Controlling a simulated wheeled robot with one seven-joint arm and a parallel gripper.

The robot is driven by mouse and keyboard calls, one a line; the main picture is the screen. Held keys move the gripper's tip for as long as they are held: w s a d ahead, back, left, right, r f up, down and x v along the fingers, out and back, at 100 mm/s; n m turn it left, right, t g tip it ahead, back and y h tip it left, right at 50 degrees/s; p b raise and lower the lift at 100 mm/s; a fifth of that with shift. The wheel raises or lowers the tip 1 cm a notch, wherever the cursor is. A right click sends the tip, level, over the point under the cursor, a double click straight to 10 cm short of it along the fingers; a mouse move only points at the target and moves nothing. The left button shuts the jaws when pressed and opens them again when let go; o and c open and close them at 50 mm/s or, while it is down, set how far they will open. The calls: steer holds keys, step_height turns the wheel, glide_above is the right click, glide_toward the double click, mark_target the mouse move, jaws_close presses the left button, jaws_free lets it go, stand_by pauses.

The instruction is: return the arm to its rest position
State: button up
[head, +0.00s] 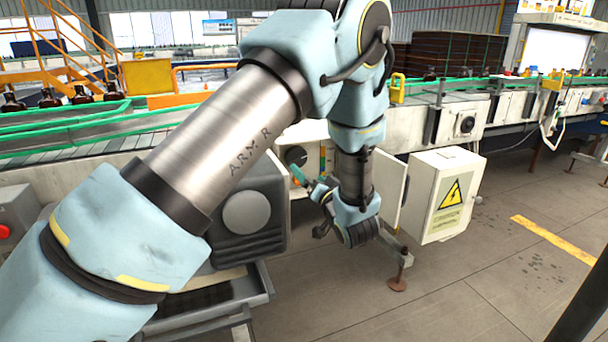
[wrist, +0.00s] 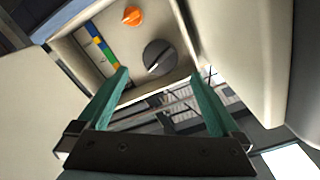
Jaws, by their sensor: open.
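My gripper (wrist: 160,95) shows in the wrist view with its two green fingers spread apart and nothing between them. Beyond the fingers is an open control box with an orange knob (wrist: 132,15), a dark round dial (wrist: 159,57) and a strip of coloured blocks (wrist: 100,45). In the head view my arm reaches across the middle and bends down at the wrist. My gripper (head: 305,180) is partly visible there, in front of the open box, with one green finger showing. I cannot tell whether it touches the box.
A white cabinet with a yellow warning sign (head: 447,195) stands right of my wrist. A conveyor with green rails (head: 70,128) runs behind, with amber bottles (head: 48,98) at the far left. A grey tray (head: 210,298) lies below my arm. Open floor (head: 480,275) is at the right.

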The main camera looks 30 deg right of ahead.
steer(key=shift+s+a, duration=0.1)
steer(key=shift+s, duration=0.45)
